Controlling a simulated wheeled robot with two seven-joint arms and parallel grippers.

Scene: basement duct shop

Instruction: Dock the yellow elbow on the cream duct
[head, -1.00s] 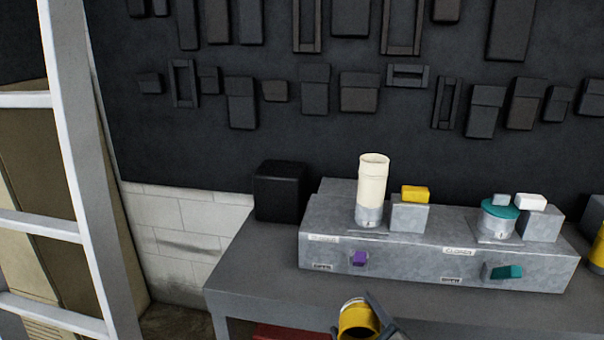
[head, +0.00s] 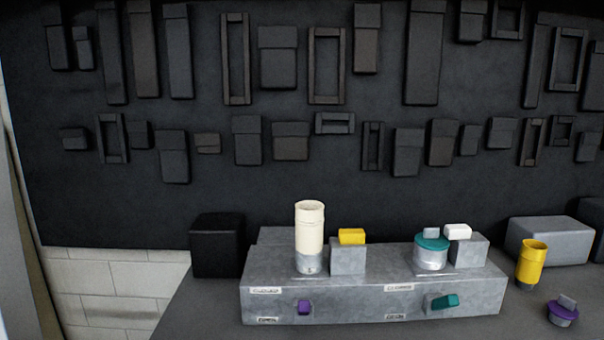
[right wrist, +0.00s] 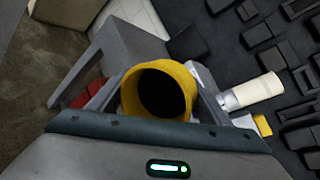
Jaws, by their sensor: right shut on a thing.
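The cream duct (head: 309,229) stands upright on a grey collar on the long grey block, its open top facing up. It also shows in the right wrist view (right wrist: 256,91), right of my right gripper (right wrist: 160,98). That gripper is shut on the yellow elbow (right wrist: 184,76), whose round open mouth with a dark inside faces the wrist camera. The elbow is apart from the duct; its far end is hidden. Neither gripper shows in the head view now.
The grey block (head: 350,295) carries a yellow-topped small block, a teal-capped collar (head: 432,252), and purple and teal knobs on its front. A yellow tube (head: 531,264) and a purple-based piece (head: 563,311) stand at right. A black box (head: 217,245) sits at left.

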